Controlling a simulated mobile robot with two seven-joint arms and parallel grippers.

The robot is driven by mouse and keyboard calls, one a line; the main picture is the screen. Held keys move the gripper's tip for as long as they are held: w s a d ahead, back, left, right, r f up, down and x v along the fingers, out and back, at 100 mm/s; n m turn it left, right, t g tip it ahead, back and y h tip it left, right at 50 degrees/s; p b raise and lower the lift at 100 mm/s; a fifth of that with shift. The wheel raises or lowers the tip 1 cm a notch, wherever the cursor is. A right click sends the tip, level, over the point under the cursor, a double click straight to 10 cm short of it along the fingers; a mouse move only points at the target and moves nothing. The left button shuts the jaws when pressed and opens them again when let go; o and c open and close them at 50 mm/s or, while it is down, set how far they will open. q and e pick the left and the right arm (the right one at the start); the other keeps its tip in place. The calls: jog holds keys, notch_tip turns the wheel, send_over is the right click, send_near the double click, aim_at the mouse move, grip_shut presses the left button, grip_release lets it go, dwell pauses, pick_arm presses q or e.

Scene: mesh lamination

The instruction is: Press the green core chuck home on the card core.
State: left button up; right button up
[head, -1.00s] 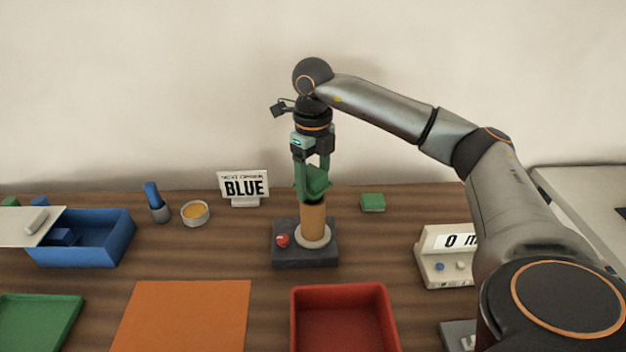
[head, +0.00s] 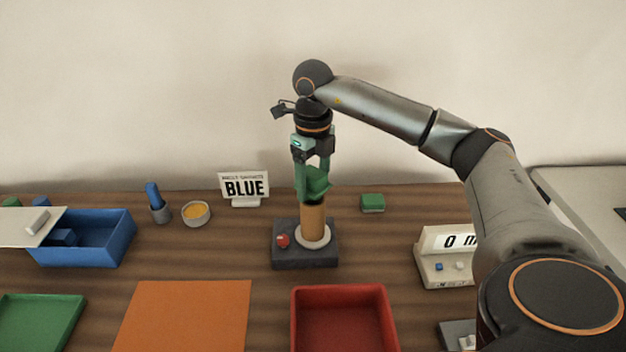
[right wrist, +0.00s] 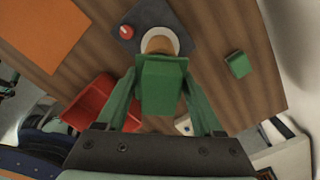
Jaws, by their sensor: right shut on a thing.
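The green core chuck (head: 318,186) is a block held at the top of the tan card core (head: 313,222). The core stands upright in a pale ring on a dark base (head: 290,257). My right gripper (head: 313,180) points down and is shut on the chuck, its green fingers on either side. In the right wrist view the chuck (right wrist: 162,85) sits between the fingers and covers most of the core (right wrist: 158,45). The chuck appears to meet the core's top; how far it is seated is hidden.
A red button (head: 282,240) is on the base beside the core. A red tray (head: 342,291) and an orange sheet (head: 185,315) lie in front. A loose green block (head: 372,203) is to the right, a BLUE sign (head: 244,188) behind left, a blue bin (head: 115,243) far left.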

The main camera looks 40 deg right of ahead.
jog(key=shift+f+b, duration=0.5)
jog(key=shift+f, duration=0.3)
jog(key=shift+f, duration=0.2)
jog(key=shift+r, duration=0.25)
dwell(0.3)
jog(key=shift+r+p, duration=0.45)
jog(key=shift+p, duration=0.15)
jog(key=shift+p, duration=0.45)
dwell(1.4)
jog(key=shift+f+b, duration=0.35)
jog(key=shift+f, duration=0.2)
jog(key=shift+s+a+f, duration=0.1)
jog(key=shift+f, duration=0.05)
dwell(0.4)
jog(key=shift+r, duration=0.25)
